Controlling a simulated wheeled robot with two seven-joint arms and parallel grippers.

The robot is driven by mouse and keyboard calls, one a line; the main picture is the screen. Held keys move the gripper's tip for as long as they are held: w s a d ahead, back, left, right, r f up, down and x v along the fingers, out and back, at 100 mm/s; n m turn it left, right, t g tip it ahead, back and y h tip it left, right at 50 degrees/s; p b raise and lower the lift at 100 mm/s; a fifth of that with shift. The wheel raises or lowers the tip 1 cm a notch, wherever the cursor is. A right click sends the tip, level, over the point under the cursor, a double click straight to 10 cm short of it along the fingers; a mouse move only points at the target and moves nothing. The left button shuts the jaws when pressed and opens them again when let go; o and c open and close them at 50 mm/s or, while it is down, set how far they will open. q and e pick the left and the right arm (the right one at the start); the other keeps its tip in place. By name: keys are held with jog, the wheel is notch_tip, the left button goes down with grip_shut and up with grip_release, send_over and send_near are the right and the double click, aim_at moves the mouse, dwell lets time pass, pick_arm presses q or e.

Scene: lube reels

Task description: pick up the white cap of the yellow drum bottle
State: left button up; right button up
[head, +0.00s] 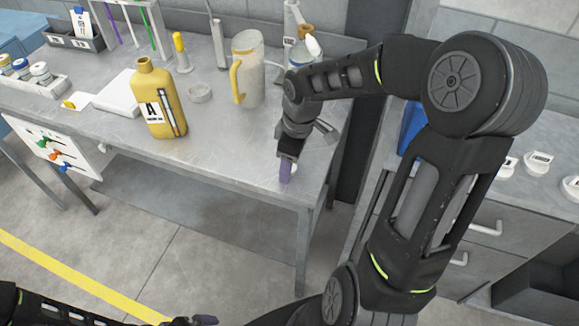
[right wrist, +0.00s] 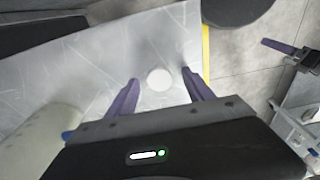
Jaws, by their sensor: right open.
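The yellow bottle (head: 152,108) with a white "A" label stands upright on the metal bench, its neck uncapped. A round white cap (right wrist: 159,79) lies on the bench near its front right corner. A sliver of it shows beside my gripper in the head view (head: 295,168). My right gripper (right wrist: 160,78) is open, pointing down over the bench. In the wrist view the cap appears between its two purple fingertips, not gripped. In the head view my right gripper (head: 286,172) hides most of the cap. My left gripper (head: 204,320) is barely in view at the bottom edge.
A cream jug (head: 250,85) with a yellow handle stands behind the right gripper. The bench front (head: 225,160) is clear around the cap. The bench edge is close. A cabinet with white caps (head: 537,163) stands right.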

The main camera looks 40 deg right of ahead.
jog(key=shift+c, duration=0.4)
grip_shut()
dwell(0.4)
